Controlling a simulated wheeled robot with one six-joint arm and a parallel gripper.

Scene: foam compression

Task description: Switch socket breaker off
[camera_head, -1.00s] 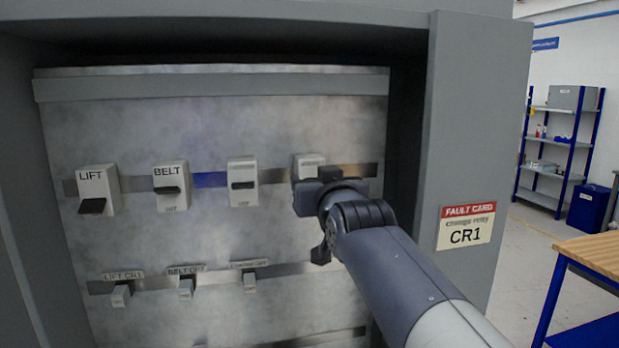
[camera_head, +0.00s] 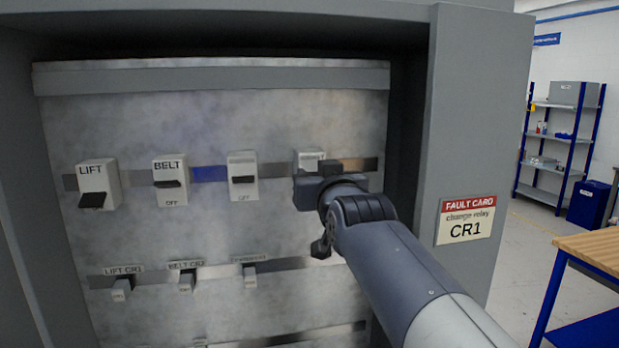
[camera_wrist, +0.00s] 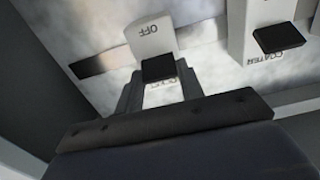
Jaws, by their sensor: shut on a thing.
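The rightmost breaker in the upper row (camera_head: 310,157) is a white block, its name label partly covered by my gripper. In the wrist view this breaker (camera_wrist: 151,40) appears upside down with the word OFF showing. Its black lever (camera_wrist: 158,68) sits toward the name label end, away from OFF. My gripper (camera_wrist: 160,82) is shut on this lever, one finger on each side. In the head view my gripper (camera_head: 322,172) covers the lever and most of the breaker's lower part.
The coater breaker (camera_head: 243,178) stands close to the left, followed by BELT (camera_head: 170,183) and LIFT (camera_head: 98,185). Several small relays (camera_head: 186,279) sit on a lower rail. The cabinet's right wall (camera_head: 475,130), with a CR1 fault card (camera_head: 465,219), stands beside my arm.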

